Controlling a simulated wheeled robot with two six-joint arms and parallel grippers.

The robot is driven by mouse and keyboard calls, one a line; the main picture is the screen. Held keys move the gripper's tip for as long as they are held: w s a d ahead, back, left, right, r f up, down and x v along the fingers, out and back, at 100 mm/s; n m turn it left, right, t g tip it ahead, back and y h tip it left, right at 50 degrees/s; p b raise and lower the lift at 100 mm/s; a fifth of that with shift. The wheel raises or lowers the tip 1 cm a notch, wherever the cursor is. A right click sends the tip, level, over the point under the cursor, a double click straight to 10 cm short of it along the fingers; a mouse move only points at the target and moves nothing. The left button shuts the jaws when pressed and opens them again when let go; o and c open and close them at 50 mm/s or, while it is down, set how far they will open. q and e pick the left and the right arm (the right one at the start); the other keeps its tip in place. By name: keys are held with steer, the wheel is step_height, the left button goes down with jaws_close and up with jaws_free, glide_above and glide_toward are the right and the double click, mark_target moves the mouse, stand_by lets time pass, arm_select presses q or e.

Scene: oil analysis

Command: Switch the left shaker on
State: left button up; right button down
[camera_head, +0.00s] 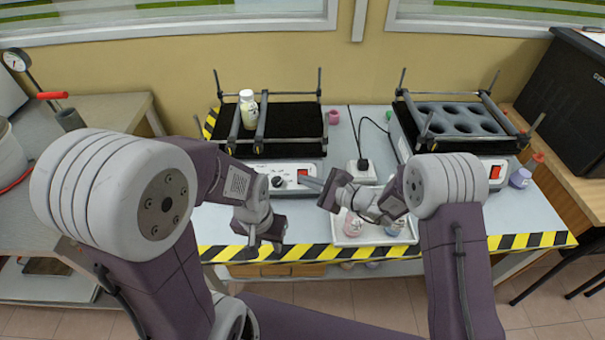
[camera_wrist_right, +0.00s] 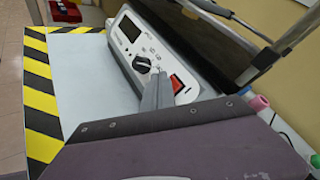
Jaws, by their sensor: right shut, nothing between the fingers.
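The left shaker (camera_head: 285,150) stands on the bench with a black platform and a white front panel. A dark knob (camera_head: 277,182) and a red switch (camera_head: 304,175) are on that panel. A white bottle (camera_head: 248,112) stands on its platform between the bars. My right gripper (camera_head: 308,183) is shut and empty, its fingertips close to the red switch. In the right wrist view the shut fingers (camera_wrist_right: 157,93) reach the panel just beside the red switch (camera_wrist_right: 177,83); I cannot tell whether they touch. My left gripper (camera_head: 265,247) hangs near the bench's front edge, its fingers apart and empty.
A second shaker (camera_head: 455,130) with round wells stands at the right. A white tray (camera_head: 345,236) with pink-capped bottles lies near the front edge. A power socket (camera_head: 361,171) with a cable sits between the shakers. Yellow-black tape (camera_head: 520,241) marks the bench edge.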

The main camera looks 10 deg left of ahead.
stand_by(0.5)
steer(key=shift+w+a+f+b, duration=0.15)
steer(key=shift+w+b, duration=0.25)
steer(key=shift+b, duration=0.05)
